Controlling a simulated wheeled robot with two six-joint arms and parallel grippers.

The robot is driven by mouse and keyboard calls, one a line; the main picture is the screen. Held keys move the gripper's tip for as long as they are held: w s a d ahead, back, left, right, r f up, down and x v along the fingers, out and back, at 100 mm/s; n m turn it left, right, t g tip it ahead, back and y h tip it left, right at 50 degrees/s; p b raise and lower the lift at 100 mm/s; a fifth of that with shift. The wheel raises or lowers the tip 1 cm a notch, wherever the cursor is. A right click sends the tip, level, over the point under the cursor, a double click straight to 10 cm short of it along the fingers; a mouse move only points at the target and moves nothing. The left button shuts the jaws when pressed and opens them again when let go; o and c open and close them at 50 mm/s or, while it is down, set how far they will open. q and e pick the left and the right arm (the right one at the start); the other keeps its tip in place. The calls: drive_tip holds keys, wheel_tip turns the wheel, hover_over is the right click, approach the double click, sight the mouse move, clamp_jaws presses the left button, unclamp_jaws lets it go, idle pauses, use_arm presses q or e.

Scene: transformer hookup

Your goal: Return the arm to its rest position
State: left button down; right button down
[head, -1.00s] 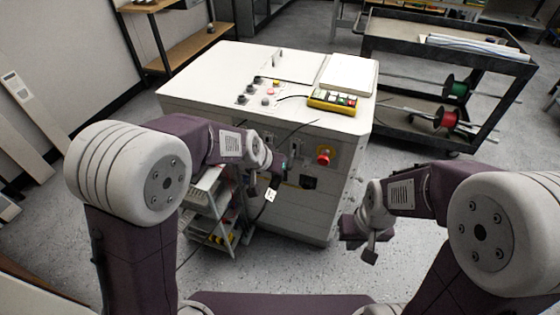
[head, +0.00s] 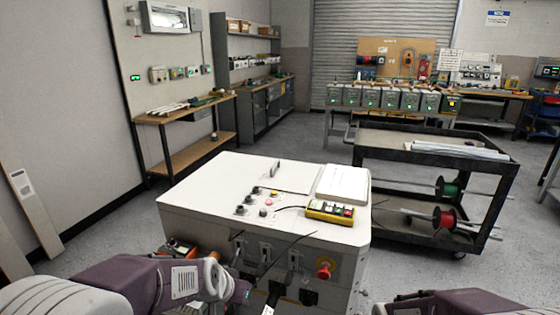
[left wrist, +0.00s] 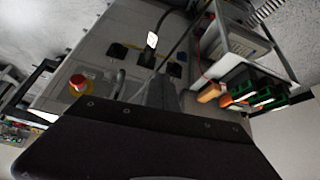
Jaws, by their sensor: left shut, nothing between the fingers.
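My left arm comes in from the lower left in the head view. Its gripper (head: 246,291) is shut and empty, in front of the white machine cabinet (head: 345,240). In the left wrist view the gripper (left wrist: 162,92) points at the cabinet's front panel, with dark sockets (left wrist: 116,51) and a red stop button (left wrist: 78,82) beyond it. A black cable with a white tag (left wrist: 152,40) hangs at a socket there. I cannot tell whether the gripper touches the panel. Only a link of my right arm shows at the bottom right of the head view; its gripper is out of frame.
A yellow pendant (head: 330,211) with coloured buttons lies on the cabinet top. A small rack with orange and green items (left wrist: 250,93) stands close beside the gripper. A black cart (head: 400,154) with wire spools stands right of the cabinet. Open floor lies on the left.

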use_arm(q)
drive_tip(key=s+a+f+n+g+y, duration=0.1)
drive_tip(key=s+a+f+g, duration=0.2)
drive_tip(key=s, duration=0.5)
drive_tip(key=s+a+f+n+g, duration=0.15)
drive_tip(key=s+a+f, duration=0.25)
drive_tip(key=s, duration=0.5)
wheel_tip(320, 180, up, 18)
drive_tip(key=w+p, duration=0.1)
drive_tip(key=p, duration=1.6)
drive_tip(key=shift+d+p, duration=0.2)
drive_tip(key=shift+p, duration=0.2)
drive_tip(key=shift+r, duration=0.1)
